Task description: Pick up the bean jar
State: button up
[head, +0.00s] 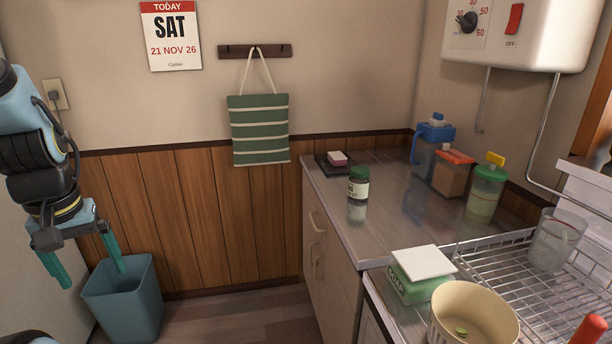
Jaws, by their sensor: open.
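My gripper (93,277) hangs at the left of the head view with its two teal fingers spread, open and empty. It is far from the counter, near a blue-grey bin. I cannot tell for sure which container is the bean jar. A small dark green jar (358,182) with a pale label stands upright near the counter's left edge. At the back right stand a clear container with an orange lid and brown contents (452,173), and a clear jar with a green lid, yellow top and pale green contents (486,190).
A blue-lidded jug (430,143) stands by the wall. A dark tray with pink soap (337,159) is behind the small jar. The soap box (421,285), dish rack (535,290) and cream bowl (480,300) crowd the front right. The middle counter (400,215) is clear.

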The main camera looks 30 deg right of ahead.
aim_at(358, 181)
jog(key=i+z, duration=0.15)
jog(key=i, duration=0.7)
jog(key=i+l+z, duration=0.1)
jog(key=z, duration=0.35)
jog(key=i+z, duration=0.1)
jog(key=z, duration=0.35)
jog(key=i+z, duration=0.1)
jog(key=z, duration=0.4)
jog(key=i, duration=0.2)
